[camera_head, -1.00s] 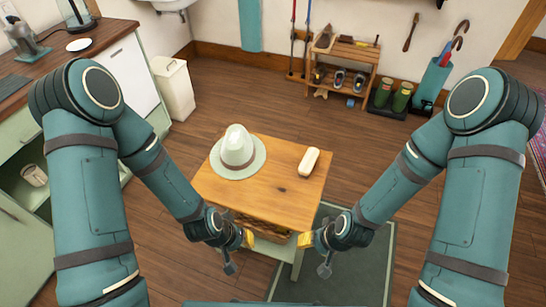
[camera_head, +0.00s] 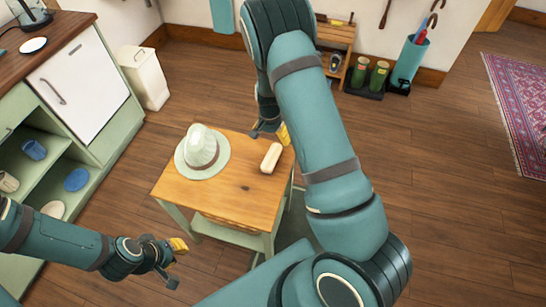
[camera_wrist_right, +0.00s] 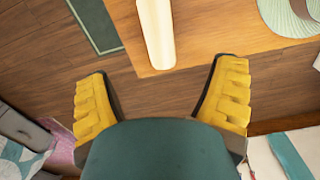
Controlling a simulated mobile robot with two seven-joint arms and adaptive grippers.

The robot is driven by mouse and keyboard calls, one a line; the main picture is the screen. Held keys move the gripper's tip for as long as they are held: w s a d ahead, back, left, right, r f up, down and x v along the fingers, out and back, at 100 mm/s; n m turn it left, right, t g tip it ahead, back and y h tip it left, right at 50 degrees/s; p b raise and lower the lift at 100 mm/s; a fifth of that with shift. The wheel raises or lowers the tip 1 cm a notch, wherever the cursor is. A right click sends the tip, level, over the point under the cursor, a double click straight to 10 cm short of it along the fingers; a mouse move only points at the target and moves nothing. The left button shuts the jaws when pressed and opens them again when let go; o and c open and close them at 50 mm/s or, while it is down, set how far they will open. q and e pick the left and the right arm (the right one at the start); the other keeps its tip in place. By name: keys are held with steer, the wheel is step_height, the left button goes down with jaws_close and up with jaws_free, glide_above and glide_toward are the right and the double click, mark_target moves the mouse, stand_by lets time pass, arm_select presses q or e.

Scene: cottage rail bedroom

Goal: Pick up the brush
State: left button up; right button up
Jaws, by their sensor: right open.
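The brush (camera_head: 271,157), a small pale cream block with rounded ends, lies on the right part of the wooden table (camera_head: 230,200). It also shows at the top of the right wrist view (camera_wrist_right: 157,30). My right gripper (camera_head: 270,132) is at the far right corner of the table, just beyond the brush. In the right wrist view its yellow fingers (camera_wrist_right: 165,68) are spread, with the brush's near end ahead of the gap, not gripped. My left gripper (camera_head: 174,262) is open and empty, low in front of the table's left side.
A pale hat (camera_head: 202,152) sits on the table left of the brush. A cabinet (camera_head: 78,90) and a white bin (camera_head: 144,77) stand at left. Boots (camera_head: 369,75) and an umbrella stand (camera_head: 409,62) are at the back. The floor to the right is open.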

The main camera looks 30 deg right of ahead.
mark_target(272, 156)
steer(key=f, duration=0.2)
steer(key=f+b, duration=0.1)
steer(key=f, duration=0.5)
steer(key=shift+w+a+f+b, duration=0.15)
steer(key=shift+w+b, duration=0.1)
steer(key=shift+b, duration=0.15)
steer(key=shift+s+d+f+b, duration=0.2)
steer(key=shift+f+b, duration=0.2)
steer(key=shift+f, duration=0.9)
steer(key=shift+s+d+f+b, duration=0.15)
steer(key=shift+f+b, duration=0.2)
steer(key=shift+f, duration=0.95)
steer(key=shift+w, duration=0.1)
steer(key=c, duration=1.3)
